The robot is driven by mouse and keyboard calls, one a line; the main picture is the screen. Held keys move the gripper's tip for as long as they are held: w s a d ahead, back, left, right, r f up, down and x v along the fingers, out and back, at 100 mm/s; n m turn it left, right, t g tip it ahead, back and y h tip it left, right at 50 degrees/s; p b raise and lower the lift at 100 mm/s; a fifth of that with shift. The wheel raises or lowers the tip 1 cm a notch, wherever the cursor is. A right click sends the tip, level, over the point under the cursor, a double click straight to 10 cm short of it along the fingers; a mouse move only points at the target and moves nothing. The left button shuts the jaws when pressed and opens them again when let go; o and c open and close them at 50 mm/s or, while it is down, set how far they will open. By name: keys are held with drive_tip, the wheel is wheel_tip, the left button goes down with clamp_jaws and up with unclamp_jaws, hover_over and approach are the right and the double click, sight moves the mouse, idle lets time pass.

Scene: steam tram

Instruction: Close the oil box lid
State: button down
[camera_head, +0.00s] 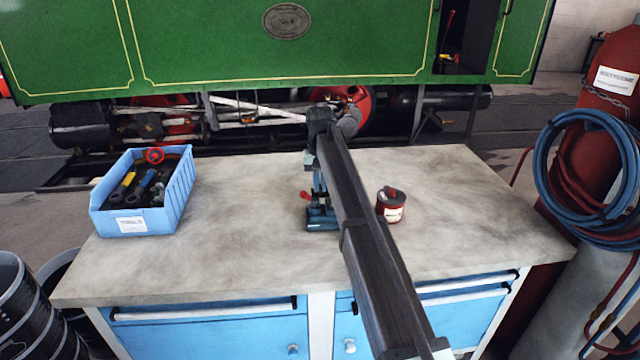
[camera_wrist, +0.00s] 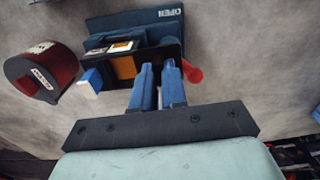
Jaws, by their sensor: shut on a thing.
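The oil box (camera_head: 321,219) is a small dark blue box near the middle of the workbench. In the wrist view the oil box (camera_wrist: 134,30) shows an OPEN label, with a black part and orange and white pieces at its near side. A red knob (camera_head: 306,195) sticks out beside it, also seen in the wrist view (camera_wrist: 192,72). My gripper (camera_wrist: 157,68) points at the box's near edge in that view, its blue fingers close together on what seems to be the lid. The fingers hide the exact grip point.
A red tin (camera_head: 391,205) stands right of the box, close by. A blue bin (camera_head: 181,205) of tools is at the bench's left. The workbench (camera_head: 240,240) is otherwise clear. A green locomotive stands behind; a blue hose (camera_head: 548,165) hangs at right.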

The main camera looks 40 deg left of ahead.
drive_tip(key=shift+d+n, duration=0.15)
drive_tip(key=shift+n, duration=0.25)
drive_tip(key=n, duration=0.2)
drive_tip(key=d+n, duration=0.1)
drive_tip(key=shift+w+d+n, duration=0.1)
drive_tip(key=shift+w+n, duration=0.1)
drive_tip(key=shift+n, duration=0.2)
drive_tip(key=n, duration=0.2)
drive_tip(key=w+d+n, duration=0.1)
drive_tip(key=n, duration=0.1)
drive_tip(key=shift+n, duration=0.3)
drive_tip(key=n, duration=0.1)
drive_tip(key=w+n, duration=0.1)
drive_tip(key=n, duration=0.2)
drive_tip(key=shift+w+d, duration=0.15)
drive_tip(key=shift+d, duration=0.2)
drive_tip(key=shift+w+d+n, duration=0.1)
drive_tip(key=shift+w+n, duration=0.2)
drive_tip(key=shift+n, duration=0.75)
drive_tip(key=shift+w+n, duration=0.3)
drive_tip(key=shift+n, duration=0.75)
drive_tip(key=c, duration=1.2)
unclamp_jaws()
drive_tip(key=shift+o, duration=0.2)
drive_tip(key=shift+r, duration=0.15)
